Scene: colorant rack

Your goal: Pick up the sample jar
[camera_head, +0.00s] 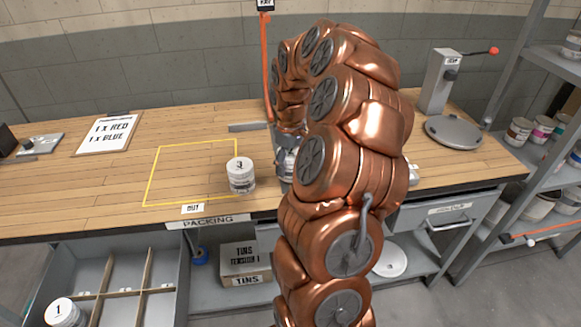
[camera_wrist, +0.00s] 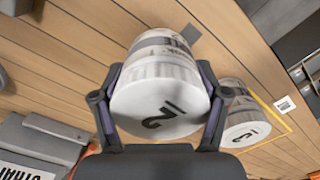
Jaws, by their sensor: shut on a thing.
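My gripper (camera_wrist: 160,70) has its two dark fingers on opposite sides of a white jar (camera_wrist: 160,103) with a 2 on its lid. It is shut on this jar, which has a printed label around its side. I cannot tell whether the jar touches the bench or hangs just above it. In the head view my copper arm hides most of the gripper and the held jar. A second white jar, marked 3 (camera_head: 240,176), stands upright just left of the arm. It also shows close beside the held jar in the wrist view (camera_wrist: 243,128).
A yellow outline (camera_head: 150,176) marks the bench (camera_head: 60,190). A sign (camera_head: 108,132) reads 1 x red, 1 x blue. A grey lever device (camera_head: 445,95) stands right. A jar marked 1 (camera_head: 62,313) sits in the divided drawer (camera_head: 113,272). Shelves (camera_head: 530,170) flank the right.

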